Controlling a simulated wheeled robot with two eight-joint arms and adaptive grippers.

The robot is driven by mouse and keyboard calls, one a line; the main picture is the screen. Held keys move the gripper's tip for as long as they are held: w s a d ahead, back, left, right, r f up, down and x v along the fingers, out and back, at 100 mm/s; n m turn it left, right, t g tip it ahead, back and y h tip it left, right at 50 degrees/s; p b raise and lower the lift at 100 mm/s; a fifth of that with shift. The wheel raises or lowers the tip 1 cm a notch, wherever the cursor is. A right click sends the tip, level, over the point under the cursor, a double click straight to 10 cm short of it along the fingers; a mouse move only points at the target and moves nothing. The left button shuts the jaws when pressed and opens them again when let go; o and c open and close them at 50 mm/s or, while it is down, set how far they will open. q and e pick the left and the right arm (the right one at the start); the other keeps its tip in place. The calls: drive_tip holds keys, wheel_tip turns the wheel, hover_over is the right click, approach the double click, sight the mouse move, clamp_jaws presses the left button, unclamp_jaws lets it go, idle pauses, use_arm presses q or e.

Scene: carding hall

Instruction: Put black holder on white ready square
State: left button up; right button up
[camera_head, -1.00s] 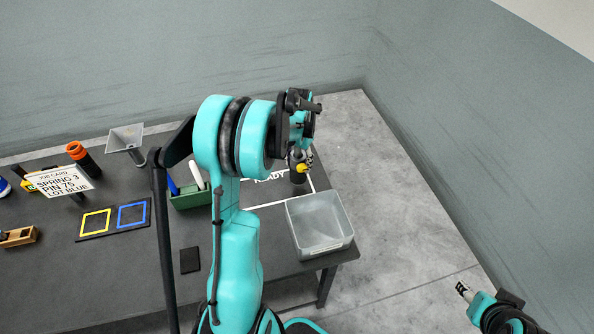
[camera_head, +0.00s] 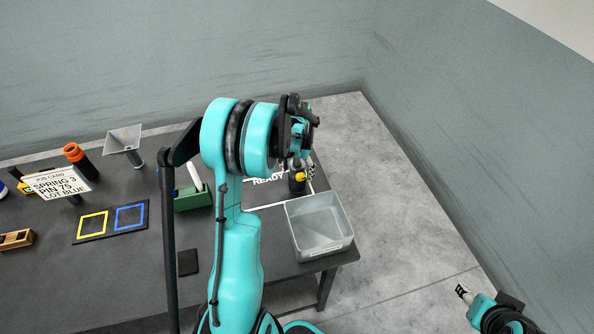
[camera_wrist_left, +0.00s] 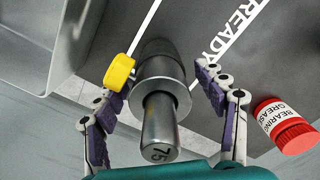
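The black holder (camera_head: 296,186), with a yellow knob, stands upright on the dark table at the right side of the white ready square (camera_head: 280,204), by the READY lettering. In the left wrist view the holder (camera_wrist_left: 158,58) carries a steel collar and a pin marked 75. A white line runs close beside it. My left gripper (camera_wrist_left: 155,88) has its fingers on either side of the holder, with gaps visible. Part of the square is hidden behind my left arm. My right gripper (camera_head: 463,290) is far off at the lower right, small, over the floor.
A clear grey bin (camera_head: 322,246) stands close in front of the square. A red grease can (camera_wrist_left: 285,125) is near the fingers. A green box (camera_head: 192,199), a mat with yellow and blue squares (camera_head: 100,236), a job card (camera_head: 60,180) and a funnel (camera_head: 124,138) lie left.

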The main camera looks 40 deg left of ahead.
use_arm(q)
drive_tip(key=shift+r, duration=0.2)
wheel_tip(320, 180, up, 11)
drive_tip(key=shift+f+p, duration=0.1)
drive_tip(key=shift+p, duration=1.15)
drive_tip(key=shift+d+r, duration=0.15)
drive_tip(key=shift+r, duration=0.45)
drive_tip(key=s+d+r+t, duration=0.3)
drive_tip(key=s+d+r, duration=0.35)
drive_tip(key=d, duration=0.45)
drive_tip(key=s+d+m+t, duration=0.1)
drive_tip(key=s+d+t, duration=0.3)
drive_tip(key=s+d, duration=0.6)
drive_tip(key=shift+f, duration=0.3)
